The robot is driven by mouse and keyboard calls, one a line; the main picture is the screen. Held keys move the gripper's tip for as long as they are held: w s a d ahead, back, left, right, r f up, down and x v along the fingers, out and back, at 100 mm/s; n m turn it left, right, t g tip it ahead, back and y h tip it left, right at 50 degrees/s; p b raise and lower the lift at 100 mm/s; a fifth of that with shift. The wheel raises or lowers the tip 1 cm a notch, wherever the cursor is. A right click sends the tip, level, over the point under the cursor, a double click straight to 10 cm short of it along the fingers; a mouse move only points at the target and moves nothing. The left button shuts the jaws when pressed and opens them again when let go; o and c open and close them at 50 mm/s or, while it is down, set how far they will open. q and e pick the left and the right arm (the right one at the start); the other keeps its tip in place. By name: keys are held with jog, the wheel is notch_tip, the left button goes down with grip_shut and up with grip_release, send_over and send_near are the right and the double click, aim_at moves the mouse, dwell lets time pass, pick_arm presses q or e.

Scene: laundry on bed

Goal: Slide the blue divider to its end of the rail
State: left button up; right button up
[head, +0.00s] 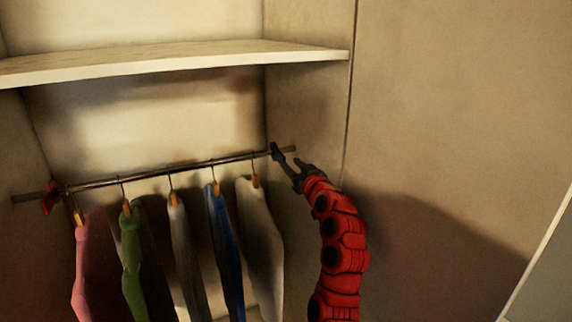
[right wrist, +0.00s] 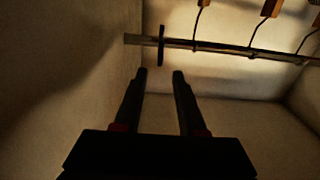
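The rail (head: 215,162) runs across the closet under a shelf. A dark, thin divider (right wrist: 161,45) stands on the rail near its right end, close to the side wall; in shadow I cannot tell that it is blue. In the head view the dark shape there merges with my gripper. My right gripper (head: 290,165) reaches in from the right. In the right wrist view its two fingers (right wrist: 160,74) are apart with nothing between them, just short of the divider. A red divider (head: 49,198) is near the rail's left end. My left gripper is out of view.
Several garments hang on the rail: pink (head: 94,260), green (head: 136,255), grey (head: 187,250), blue (head: 224,250) and beige (head: 261,240). The shelf (head: 180,60) is above. The right side wall (head: 305,115) is close to my right gripper.

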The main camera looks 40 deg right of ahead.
jog(key=b+v, duration=0.2)
jog(key=v, duration=0.7)
jog(key=shift+s, duration=0.4)
